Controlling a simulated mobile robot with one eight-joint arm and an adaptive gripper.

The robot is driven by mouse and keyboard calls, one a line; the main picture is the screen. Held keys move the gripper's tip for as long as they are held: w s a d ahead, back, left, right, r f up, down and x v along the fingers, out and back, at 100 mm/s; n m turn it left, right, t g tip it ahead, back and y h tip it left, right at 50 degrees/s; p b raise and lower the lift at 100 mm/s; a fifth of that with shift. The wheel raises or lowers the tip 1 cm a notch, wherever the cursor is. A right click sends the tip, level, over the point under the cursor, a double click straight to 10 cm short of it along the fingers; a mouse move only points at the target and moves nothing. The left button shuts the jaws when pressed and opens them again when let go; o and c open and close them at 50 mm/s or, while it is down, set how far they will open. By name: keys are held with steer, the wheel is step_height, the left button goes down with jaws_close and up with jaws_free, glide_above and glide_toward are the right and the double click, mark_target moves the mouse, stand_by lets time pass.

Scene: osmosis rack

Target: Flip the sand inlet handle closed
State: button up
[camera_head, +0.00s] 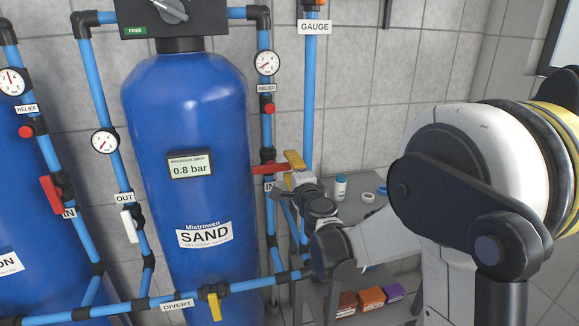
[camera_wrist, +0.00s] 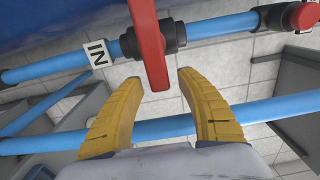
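The sand inlet handle (camera_head: 268,169) is a red lever on the blue pipe just right of the blue SAND tank (camera_head: 190,120), above an IN label. It lies crosswise to the pipe. In the wrist view the red handle (camera_wrist: 149,40) crosses the blue pipe beside the IN label (camera_wrist: 97,53). My gripper (camera_wrist: 158,80) is open, with one yellow finger on each side of the handle's near end and visible gaps to it. In the head view my gripper (camera_head: 294,161) is at the handle's right end; one finger is mostly hidden.
A white OUT handle (camera_head: 129,226) and a yellow DIVERT handle (camera_head: 213,303) are on nearby pipes. The vertical GAUGE pipe (camera_head: 310,90) runs close behind my gripper. A grey shelf (camera_head: 352,205) with a bottle (camera_head: 340,187) stands behind my arm.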

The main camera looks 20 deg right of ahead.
steer(key=s, duration=1.2)
steer(key=shift+a, duration=0.1)
steer(key=s+a+n+g+y, duration=0.5)
steer(key=s+a+n, duration=0.45)
steer(key=n, duration=0.25)
steer(key=s+d+f+n+g+h, duration=0.2)
steer(key=s+d+f+n+g, duration=0.1)
steer(key=s, duration=0.5)
steer(key=s+d+f+n+g+h, duration=0.3)
steer(key=s+d+f, duration=0.2)
steer(key=s, duration=0.3)
steer(key=shift+s+f, duration=0.25)
steer(key=shift+s, duration=0.1)
